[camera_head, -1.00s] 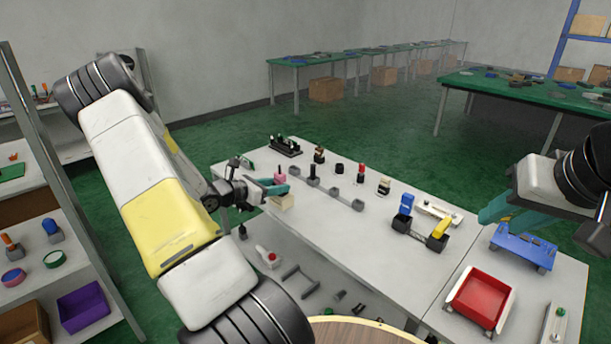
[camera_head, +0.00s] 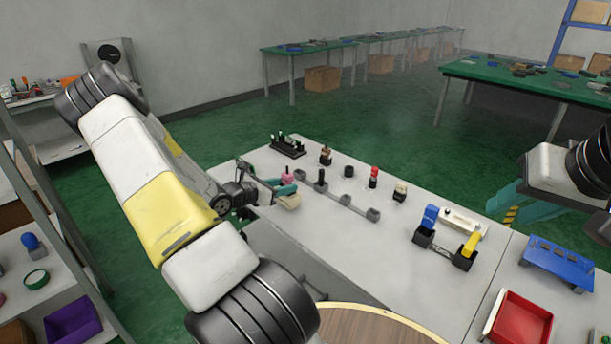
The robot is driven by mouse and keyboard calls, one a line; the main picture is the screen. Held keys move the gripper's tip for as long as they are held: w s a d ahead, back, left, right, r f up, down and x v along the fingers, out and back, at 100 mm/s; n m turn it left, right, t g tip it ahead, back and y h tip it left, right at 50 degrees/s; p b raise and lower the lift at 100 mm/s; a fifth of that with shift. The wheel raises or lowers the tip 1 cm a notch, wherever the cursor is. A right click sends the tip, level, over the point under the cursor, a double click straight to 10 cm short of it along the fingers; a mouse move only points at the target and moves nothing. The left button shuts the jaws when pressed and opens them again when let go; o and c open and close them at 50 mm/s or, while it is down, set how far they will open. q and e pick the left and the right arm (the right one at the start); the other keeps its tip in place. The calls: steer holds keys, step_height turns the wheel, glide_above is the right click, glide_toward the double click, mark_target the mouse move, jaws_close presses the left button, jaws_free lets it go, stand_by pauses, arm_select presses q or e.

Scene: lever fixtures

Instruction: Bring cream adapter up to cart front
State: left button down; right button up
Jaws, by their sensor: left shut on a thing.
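My left gripper (camera_head: 284,189) is over the left end of the grey table and is shut on a small cream block, the cream adapter (camera_head: 291,202). I cannot tell whether the adapter touches the table top. A pink piece (camera_head: 288,178) stands just behind the gripper. A teal structure with yellow and black stripes (camera_head: 511,215) stands on the floor beyond the table at right, partly hidden by my right arm; I cannot tell for sure that it is the cart. My right gripper is not visible; only links of that arm show.
The grey table (camera_head: 330,240) holds a rail with grey sockets (camera_head: 345,203), a black rack (camera_head: 287,147), a dark fixture with blue and yellow levers (camera_head: 440,250), a blue stand (camera_head: 557,262) and a red tray (camera_head: 522,322). Shelves (camera_head: 60,240) stand at left. Green floor lies behind the table.

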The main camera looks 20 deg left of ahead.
arm_select(q)
steer(key=shift+f, duration=0.3)
steer(key=c, duration=0.9)
jaws_free()
steer(key=shift+f, duration=0.15)
steer(key=shift+o, duration=0.2)
